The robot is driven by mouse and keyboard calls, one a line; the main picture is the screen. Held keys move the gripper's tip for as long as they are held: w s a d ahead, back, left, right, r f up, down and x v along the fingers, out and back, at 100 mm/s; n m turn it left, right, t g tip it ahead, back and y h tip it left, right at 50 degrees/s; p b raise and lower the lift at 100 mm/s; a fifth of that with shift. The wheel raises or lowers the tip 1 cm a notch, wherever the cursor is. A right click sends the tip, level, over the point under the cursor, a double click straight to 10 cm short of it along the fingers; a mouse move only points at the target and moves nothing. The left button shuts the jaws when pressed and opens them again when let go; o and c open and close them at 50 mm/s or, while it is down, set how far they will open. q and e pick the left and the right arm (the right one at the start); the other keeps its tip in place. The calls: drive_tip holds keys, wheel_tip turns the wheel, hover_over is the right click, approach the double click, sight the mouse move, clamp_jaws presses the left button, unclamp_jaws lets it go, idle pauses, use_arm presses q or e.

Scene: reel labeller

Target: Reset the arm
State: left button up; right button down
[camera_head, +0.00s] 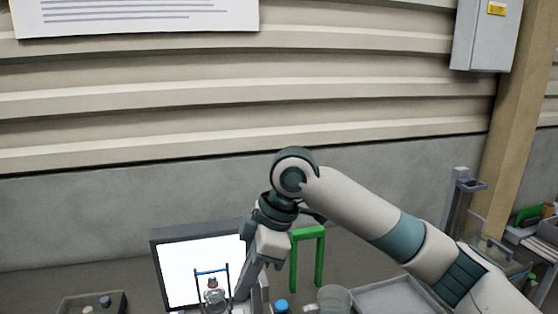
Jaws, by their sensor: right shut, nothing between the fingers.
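My right arm (370,215) comes in from the right, raised and bent, with its wrist above the bench. My right gripper (245,283) points down and to the left, in front of the right edge of a lit screen (190,272). Its fingers are together, and I see nothing held between them. The fingertips are small and partly lost against the grey parts behind. My left arm and left gripper are not in view.
A green frame (321,258) stands just right of the gripper. A blue-capped item (281,306) and a grey round container (335,299) are close by. A dark tray (68,306) with small items lies at lower left. A grey tray (400,296) lies under the arm.

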drive_tip(key=s+d+f+m+t+y, duration=0.1)
drive_tip(key=s+d+f+m, duration=0.15)
drive_tip(key=f, duration=0.55)
drive_tip(key=s+d+f+m+t+y, duration=0.15)
drive_tip(key=f+m, duration=0.25)
drive_tip(key=f, duration=0.5)
drive_tip(key=s+d+f+m+t+y, duration=0.1)
drive_tip(key=s+f+m, duration=0.2)
drive_tip(key=f, duration=0.5)
drive_tip(key=s+d+f+m+h, duration=0.4)
drive_tip(key=s+d+f, duration=0.3)
drive_tip(key=s+d, duration=0.45)
drive_tip(key=s+d+f+m+h, duration=0.4)
drive_tip(key=s+d+f, duration=0.2)
drive_tip(key=s+d, duration=0.55)
wheel_tip(320, 180, down, 35)
drive_tip(key=b, duration=0.5)
drive_tip(key=s+d+f+g+b, duration=0.1)
drive_tip(key=s+d+f+b, duration=0.1)
drive_tip(key=s+f, duration=0.7)
drive_tip(key=s+d+f+g+b, duration=0.1)
drive_tip(key=s+d+f+b, duration=0.1)
drive_tip(key=s+f, duration=0.6)
wheel_tip(320, 180, down, 4)
drive_tip(key=shift+s+r, duration=0.2)
drive_tip(key=shift+s, duration=0.15)
